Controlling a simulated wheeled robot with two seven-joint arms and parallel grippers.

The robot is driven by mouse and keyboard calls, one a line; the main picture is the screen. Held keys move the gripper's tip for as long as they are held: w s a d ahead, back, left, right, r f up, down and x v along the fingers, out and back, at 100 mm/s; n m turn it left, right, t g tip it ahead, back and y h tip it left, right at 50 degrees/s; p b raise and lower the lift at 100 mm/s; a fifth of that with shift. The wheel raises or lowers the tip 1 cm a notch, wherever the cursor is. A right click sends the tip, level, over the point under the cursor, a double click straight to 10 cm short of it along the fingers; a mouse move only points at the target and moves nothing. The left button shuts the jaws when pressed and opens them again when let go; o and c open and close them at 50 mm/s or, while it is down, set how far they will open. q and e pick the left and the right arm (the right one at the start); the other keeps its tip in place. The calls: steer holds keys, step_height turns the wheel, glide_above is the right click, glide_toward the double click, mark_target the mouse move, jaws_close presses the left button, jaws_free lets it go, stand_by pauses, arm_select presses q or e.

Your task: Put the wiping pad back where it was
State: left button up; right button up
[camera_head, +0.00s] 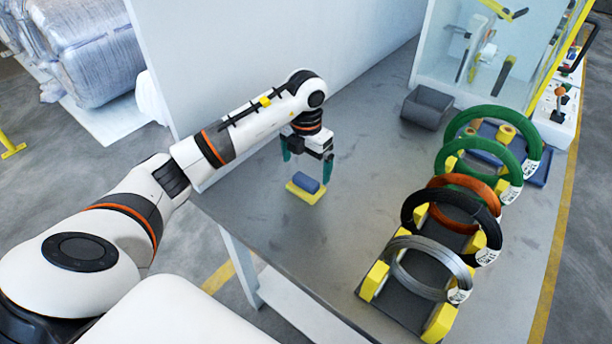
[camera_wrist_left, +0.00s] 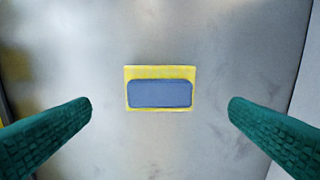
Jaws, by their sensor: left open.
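The wiping pad (camera_head: 307,183) is a blue block lying on a flat yellow base (camera_head: 301,195) on the grey table. In the left wrist view the blue pad (camera_wrist_left: 160,94) sits in the middle, with the yellow base (camera_wrist_left: 160,71) showing around it. My left gripper (camera_head: 307,165) is open, pointing down above the pad. Its two green fingers stand to either side of the pad in the left wrist view (camera_wrist_left: 160,108), apart from it and with nothing between them. My right gripper is not in view.
A rack with yellow blocks (camera_head: 440,322) holds several coils, grey, black, orange and green, on the right. A dark grey bin (camera_head: 427,106) stands at the back by a clear-walled cabinet (camera_head: 480,50). A pale panel (camera_head: 240,60) borders the table's left. The middle of the table is clear.

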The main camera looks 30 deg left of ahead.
mark_target(306, 179)
arm_select(q)
step_height(306, 179, up, 6)
steer(key=shift+r, duration=0.15)
stand_by(0.6)
